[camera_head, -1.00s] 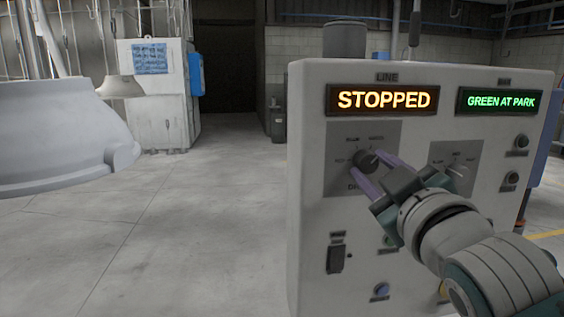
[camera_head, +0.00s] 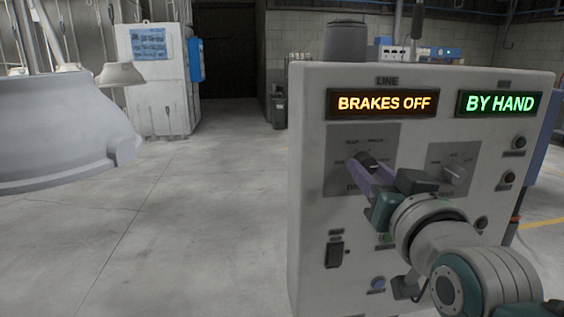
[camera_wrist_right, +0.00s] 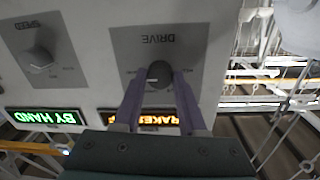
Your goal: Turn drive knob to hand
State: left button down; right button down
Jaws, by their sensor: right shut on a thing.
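The dark round drive knob (camera_head: 368,159) sits on a grey plate on the front of the pale control panel (camera_head: 310,230). My right gripper (camera_head: 363,168) reaches in from the lower right, its purple fingers shut on the drive knob. In the right wrist view, the knob (camera_wrist_right: 159,73) lies between the two fingertips (camera_wrist_right: 157,82), below the upside-down label DRIVE. The line display (camera_head: 383,104) reads BRAKES OFF in amber. The other display (camera_head: 500,103) reads BY HAND in green. The knob's exact pointer direction is hard to read. My left gripper is not in view.
The speed knob (camera_head: 455,173) is right of the drive knob. A rocker switch (camera_head: 335,254) and several buttons sit lower and along the panel's right edge. A large pale hood (camera_head: 60,130) hangs at the left. The floor between hood and panel is clear.

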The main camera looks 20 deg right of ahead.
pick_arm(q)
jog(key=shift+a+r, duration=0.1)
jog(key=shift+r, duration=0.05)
pick_arm(e)
jog(key=shift+m, duration=0.4)
jog(key=shift+c, duration=2.4)
grip_release()
